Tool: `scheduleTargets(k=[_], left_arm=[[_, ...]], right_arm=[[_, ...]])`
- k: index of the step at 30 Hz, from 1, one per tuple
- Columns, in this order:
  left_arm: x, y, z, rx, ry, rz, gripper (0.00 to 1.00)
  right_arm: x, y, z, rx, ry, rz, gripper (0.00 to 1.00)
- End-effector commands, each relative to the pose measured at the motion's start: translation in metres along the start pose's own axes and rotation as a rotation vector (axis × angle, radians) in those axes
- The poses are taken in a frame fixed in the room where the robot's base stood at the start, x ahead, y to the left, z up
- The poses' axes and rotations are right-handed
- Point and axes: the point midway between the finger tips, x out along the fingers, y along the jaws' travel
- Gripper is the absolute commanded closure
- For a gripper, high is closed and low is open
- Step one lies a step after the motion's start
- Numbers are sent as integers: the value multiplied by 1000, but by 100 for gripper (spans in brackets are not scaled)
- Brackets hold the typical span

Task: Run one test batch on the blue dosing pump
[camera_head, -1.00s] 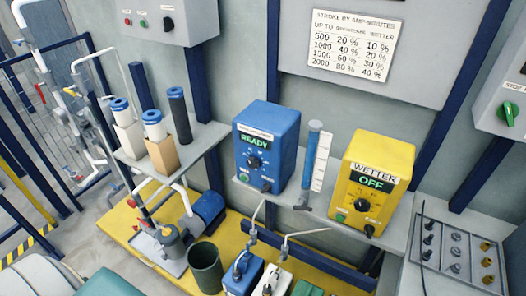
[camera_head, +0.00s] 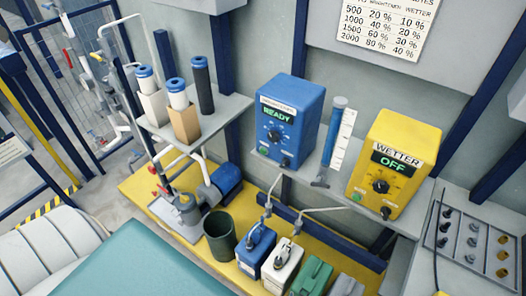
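The blue dosing pump (camera_head: 291,117) stands on a grey wall shelf in the middle of the view. Its display reads READY in green. A dark knob sits below the display, with a small green button at its lower left and a dark switch at its lower right. A clear measuring tube with blue liquid (camera_head: 328,150) and a white scale stands just right of it. The yellow pump (camera_head: 401,160), labelled WETTER, stands further right and its display reads OFF. Neither of my grippers shows in the view.
A stroke chart (camera_head: 387,27) hangs on the wall above. Blue, white, green and grey canisters (camera_head: 255,252) stand on the yellow platform (camera_head: 153,198) below, beside a dark bin (camera_head: 220,235). A panel of fittings (camera_head: 470,243) is at right.

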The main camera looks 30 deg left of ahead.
Motion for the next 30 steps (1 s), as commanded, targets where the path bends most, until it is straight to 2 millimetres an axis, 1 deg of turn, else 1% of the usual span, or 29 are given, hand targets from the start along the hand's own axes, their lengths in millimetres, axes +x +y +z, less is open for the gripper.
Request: scheduleTargets(k=[8,9,11,12,13,14,30], left_arm=[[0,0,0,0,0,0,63],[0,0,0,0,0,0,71],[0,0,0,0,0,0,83],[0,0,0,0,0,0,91],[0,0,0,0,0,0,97],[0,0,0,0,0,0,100],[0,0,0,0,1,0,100]], right_arm=[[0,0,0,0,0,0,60],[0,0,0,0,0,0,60],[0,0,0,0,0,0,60],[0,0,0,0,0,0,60],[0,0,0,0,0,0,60],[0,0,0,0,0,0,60],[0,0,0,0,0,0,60]])
